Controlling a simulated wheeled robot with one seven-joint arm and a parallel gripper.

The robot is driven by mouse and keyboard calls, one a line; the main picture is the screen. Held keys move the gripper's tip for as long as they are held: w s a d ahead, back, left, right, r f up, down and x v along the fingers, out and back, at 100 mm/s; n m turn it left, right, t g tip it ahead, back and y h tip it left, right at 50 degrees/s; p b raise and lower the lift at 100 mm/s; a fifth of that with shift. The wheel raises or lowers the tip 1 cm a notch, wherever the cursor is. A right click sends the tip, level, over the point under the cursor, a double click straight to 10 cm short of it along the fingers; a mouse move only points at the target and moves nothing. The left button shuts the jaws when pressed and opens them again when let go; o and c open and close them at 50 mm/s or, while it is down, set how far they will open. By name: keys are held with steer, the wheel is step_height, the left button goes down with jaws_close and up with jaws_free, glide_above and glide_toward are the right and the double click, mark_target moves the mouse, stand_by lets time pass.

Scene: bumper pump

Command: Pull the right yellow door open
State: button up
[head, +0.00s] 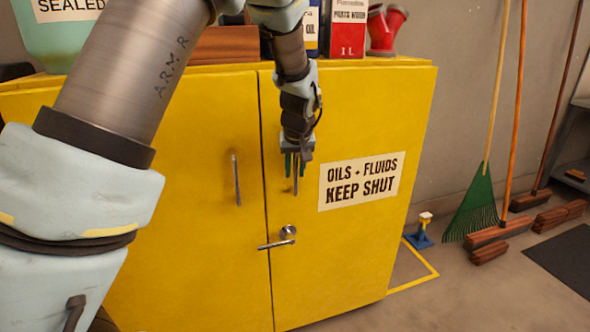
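The right yellow door (345,255) is shut in line with the left yellow door (190,270). It bears a sign (360,181) reading "OILS + FLUIDS KEEP SHUT". A lever handle (287,234) sits low at its left edge, pointing left across the gap. A thin upright bar handle (295,187) is above the lever. My gripper (294,168) points down in front of this bar. Its green fingers show apart, one on each side of the bar's upper part, and look open. Whether they touch the bar cannot be seen; the gripper body hides the bar's top.
The left door has its own upright handle (236,180). A red and white can (347,28), a red pipe fitting (385,28) and a green jug (45,35) stand on top. A blue stand (419,236), a green rake (475,207) and brooms are on the right. Some floor before them is clear.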

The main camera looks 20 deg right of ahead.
jaws_close()
stand_by(1.1)
